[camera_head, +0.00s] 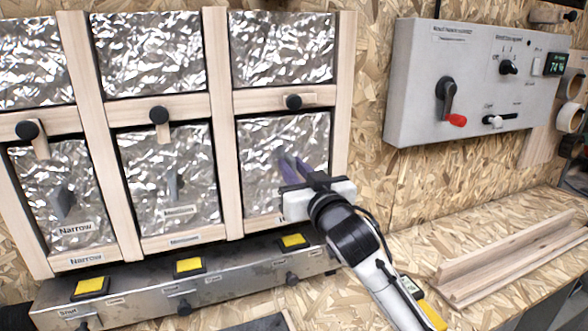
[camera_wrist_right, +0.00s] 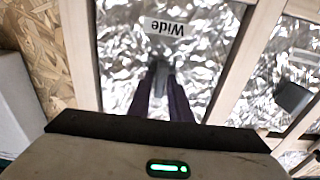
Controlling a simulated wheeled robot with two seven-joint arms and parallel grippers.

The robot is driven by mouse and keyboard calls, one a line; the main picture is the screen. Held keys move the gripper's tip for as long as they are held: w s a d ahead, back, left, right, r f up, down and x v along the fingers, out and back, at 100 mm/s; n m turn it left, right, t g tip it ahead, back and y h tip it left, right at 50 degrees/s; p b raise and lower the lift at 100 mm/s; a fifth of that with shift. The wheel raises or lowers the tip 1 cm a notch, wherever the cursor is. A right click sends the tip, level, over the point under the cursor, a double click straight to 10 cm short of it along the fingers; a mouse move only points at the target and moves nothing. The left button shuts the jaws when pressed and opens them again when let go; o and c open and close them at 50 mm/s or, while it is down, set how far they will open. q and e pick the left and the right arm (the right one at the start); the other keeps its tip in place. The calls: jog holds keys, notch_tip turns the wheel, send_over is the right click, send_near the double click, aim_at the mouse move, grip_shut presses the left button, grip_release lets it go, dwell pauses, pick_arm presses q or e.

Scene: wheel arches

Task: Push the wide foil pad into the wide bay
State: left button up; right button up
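The wide foil pad (camera_head: 262,150) is a crinkled silver panel in the lower right bay of the wooden frame. It fills the opening; how deep it sits is hard to tell. Its "Wide" label (camera_wrist_right: 165,27) shows upside down in the right wrist view. The wide bay (camera_head: 341,130) has a black knob (camera_head: 293,102) above it, its wooden turn-piece lying level. My right gripper (camera_head: 300,168) is at the pad's face, its purple fingers (camera_wrist_right: 160,82) close together around a small grey tab on it. My left gripper is in neither view.
Narrow (camera_head: 75,165) and middle (camera_head: 145,160) foil pads fill the neighbouring bays, their turn-pieces hanging down. A metal ledge with yellow buttons (camera_head: 190,265) runs below. A grey control box (camera_head: 420,90) hangs at right. Wooden strips (camera_head: 510,255) lie on the bench.

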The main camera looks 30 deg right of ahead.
jog(key=shift+o, duration=1.3)
